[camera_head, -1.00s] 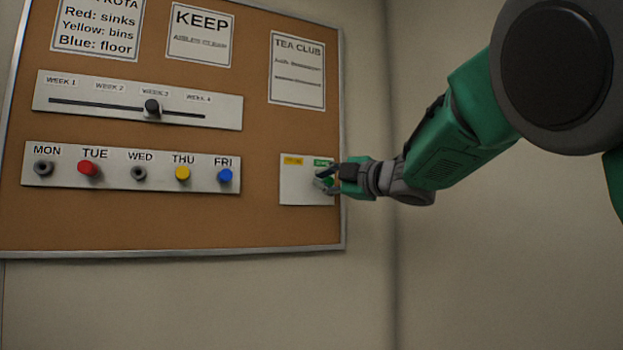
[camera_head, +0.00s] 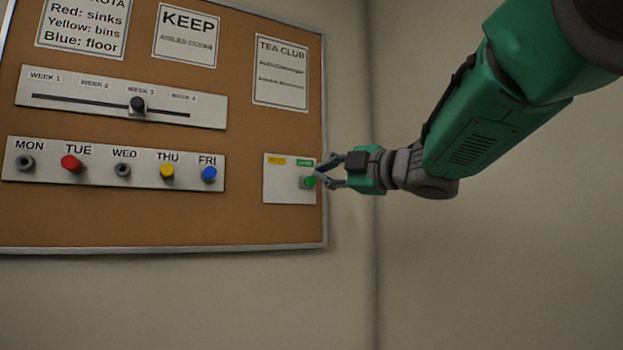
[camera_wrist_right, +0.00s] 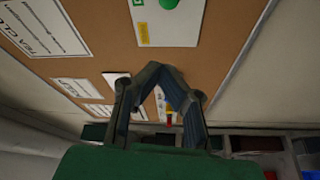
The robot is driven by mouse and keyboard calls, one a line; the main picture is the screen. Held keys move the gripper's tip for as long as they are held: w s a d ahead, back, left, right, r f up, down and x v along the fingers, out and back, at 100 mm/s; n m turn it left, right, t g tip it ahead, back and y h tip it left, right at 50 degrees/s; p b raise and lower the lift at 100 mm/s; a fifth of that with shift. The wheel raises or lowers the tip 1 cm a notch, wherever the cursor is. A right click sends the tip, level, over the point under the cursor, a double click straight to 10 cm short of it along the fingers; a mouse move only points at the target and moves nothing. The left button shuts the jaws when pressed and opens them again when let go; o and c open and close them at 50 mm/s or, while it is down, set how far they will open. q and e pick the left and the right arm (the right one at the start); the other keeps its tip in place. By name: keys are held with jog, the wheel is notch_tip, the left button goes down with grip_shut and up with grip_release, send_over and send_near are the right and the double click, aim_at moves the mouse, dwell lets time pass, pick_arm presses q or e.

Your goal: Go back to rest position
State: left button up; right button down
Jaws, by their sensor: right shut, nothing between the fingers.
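My right gripper (camera_head: 319,180) is at the right edge of the white panel (camera_head: 280,186), beside its green button (camera_head: 310,182). I cannot tell whether the tips touch the button. In the right wrist view the fingers of my right gripper (camera_wrist_right: 160,70) come together at their tips with nothing between them. The white panel (camera_wrist_right: 182,28) and the green button (camera_wrist_right: 169,4) show at the top of that view. The panel carries a yellow label and a green label. My left gripper is out of view.
The cork board (camera_head: 130,225) fills the left. It carries a week slider (camera_head: 138,105) set near WEEK 3, and a day strip (camera_head: 100,181) with red, yellow and blue pegs on TUE, THU and FRI. Bare wall (camera_head: 480,250) lies to the right.

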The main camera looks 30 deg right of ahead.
jog(key=shift+s, duration=0.15)
dwell(0.3)
jog(key=w+f+m+g+h+b, duration=0.2)
jog(key=f+m, duration=0.2)
jog(key=f, duration=1.6)
jog(key=w+f+m+g+h+b, duration=0.25)
jog(key=f+m, duration=0.25)
jog(key=f, duration=1.6)
jog(key=s+f+m+g+b, duration=0.1)
jog(key=s+f+m, duration=0.15)
jog(key=f, duration=0.65)
jog(key=s+f+m+g+b, duration=0.1)
jog(key=s+f, duration=0.3)
jog(key=f, duration=0.5)
jog(key=s+f+m+g+h+b, duration=0.2)
jog(key=s+f+m+g+b, duration=0.45)
jog(key=s+f, duration=1.9)
jog(key=s+a+f+g, duration=0.1)
jog(key=s+f+g, duration=0.3)
jog(key=s, duration=0.7)
jog(key=shift+s+a+f+h+p, duration=0.2)
jog(key=shift+a+f+h+p, duration=0.15)
jog(key=shift+f+p, duration=0.15)
